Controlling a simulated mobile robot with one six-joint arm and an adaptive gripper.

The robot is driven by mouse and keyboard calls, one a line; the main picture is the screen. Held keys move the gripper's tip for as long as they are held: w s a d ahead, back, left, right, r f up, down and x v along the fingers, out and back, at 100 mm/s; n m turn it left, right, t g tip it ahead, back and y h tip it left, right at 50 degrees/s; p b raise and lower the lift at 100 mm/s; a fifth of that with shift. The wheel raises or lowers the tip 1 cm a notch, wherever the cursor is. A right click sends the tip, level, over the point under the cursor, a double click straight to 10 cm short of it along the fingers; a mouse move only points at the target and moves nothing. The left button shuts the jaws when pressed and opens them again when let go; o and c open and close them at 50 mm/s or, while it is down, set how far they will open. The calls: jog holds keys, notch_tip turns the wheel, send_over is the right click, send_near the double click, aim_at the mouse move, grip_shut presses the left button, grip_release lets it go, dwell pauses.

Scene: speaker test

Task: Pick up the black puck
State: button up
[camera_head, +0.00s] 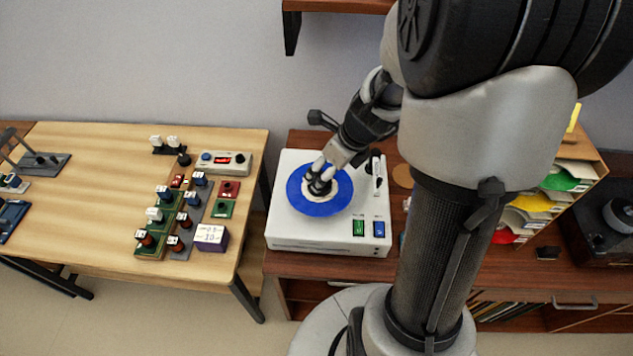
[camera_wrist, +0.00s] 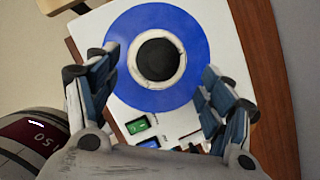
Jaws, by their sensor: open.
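The black puck (camera_wrist: 158,58) shows in the wrist view as a dark round top with a pale rim, at the middle of a blue disc (camera_wrist: 193,28). The blue disc (camera_head: 301,206) lies on a white box-like device (camera_head: 288,236) in the head view. My gripper (camera_head: 320,178) is over the middle of the disc and largely hides the puck there. In the wrist view my gripper (camera_wrist: 161,68) is open, with one finger on each side of the puck and gaps between. I cannot tell how high the fingertips are above the disc.
The white device has a green switch (camera_head: 358,228), a blue switch (camera_head: 379,229) and a dark arm-like part (camera_head: 376,172) at its right. A wooden table (camera_head: 80,200) with several small electrical modules stands left. A rack of coloured folders (camera_head: 560,181) stands right. A shelf (camera_head: 335,6) hangs above.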

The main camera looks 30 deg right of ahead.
aim_at(326, 190)
jog(key=shift+b+x, duration=1.75)
jog(key=shift+x, duration=1.35)
jog(key=shift+r, duration=0.1)
jog(key=c, duration=1.3)
